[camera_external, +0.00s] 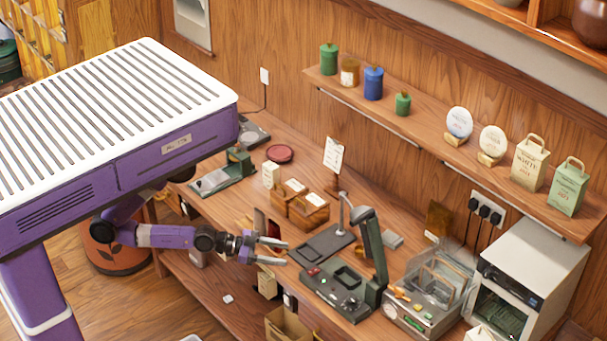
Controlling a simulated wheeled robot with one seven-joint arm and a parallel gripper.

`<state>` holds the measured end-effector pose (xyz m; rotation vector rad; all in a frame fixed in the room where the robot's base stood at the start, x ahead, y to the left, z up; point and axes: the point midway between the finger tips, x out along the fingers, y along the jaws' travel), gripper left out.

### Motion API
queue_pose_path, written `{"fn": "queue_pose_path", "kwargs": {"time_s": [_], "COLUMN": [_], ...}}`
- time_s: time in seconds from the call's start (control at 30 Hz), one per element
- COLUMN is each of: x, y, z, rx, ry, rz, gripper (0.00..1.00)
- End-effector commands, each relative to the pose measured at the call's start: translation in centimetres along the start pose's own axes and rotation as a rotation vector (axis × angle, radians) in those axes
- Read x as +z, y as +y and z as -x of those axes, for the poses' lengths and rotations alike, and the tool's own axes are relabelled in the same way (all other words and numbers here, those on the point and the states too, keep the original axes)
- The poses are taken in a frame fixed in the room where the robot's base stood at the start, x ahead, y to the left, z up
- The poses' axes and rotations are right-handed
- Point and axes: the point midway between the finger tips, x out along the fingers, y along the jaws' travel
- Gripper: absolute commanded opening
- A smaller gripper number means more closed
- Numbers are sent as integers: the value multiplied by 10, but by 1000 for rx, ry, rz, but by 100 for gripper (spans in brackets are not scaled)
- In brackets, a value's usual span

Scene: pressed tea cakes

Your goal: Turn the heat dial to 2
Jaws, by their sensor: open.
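My gripper (284,252) is open and empty, its two fingers pointing right. It is in the air at the front edge of the wooden counter (240,221), left of a dark green machine (336,290) with small coloured controls and an upright arm. Farther right is a grey machine (425,308) with a clear cover and orange and green controls along its front. A white oven-like box (531,265) with a glass door stands at the right end. Which control is the heat dial, and any numbers on it, are too small to tell.
Wooden boxes (306,213) and a small sign (334,155) stand behind my gripper. A green device (240,160) is on the counter's left part. A wall shelf (420,135) with canisters and bags runs above. An open carton (287,325) is below the counter's front.

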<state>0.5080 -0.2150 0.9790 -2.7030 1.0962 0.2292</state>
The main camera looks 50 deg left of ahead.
Motion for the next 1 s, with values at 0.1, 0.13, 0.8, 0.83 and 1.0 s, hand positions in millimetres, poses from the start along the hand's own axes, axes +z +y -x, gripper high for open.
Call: {"fn": "queue_pose_path", "kwargs": {"time_s": [0.1,0.13,0.8,0.83,1.0], "x": [-1,-2,-52,-52,-49], "y": [26,32,132,133,138], "z": [-41,-50,-153,-155,-174], "rx": [107,128,291,291,291], "ry": [-10,-18,-145,-146,-147], "rz": [-6,-6,53,54,54], "gripper": [54,54,54,54,54]}}
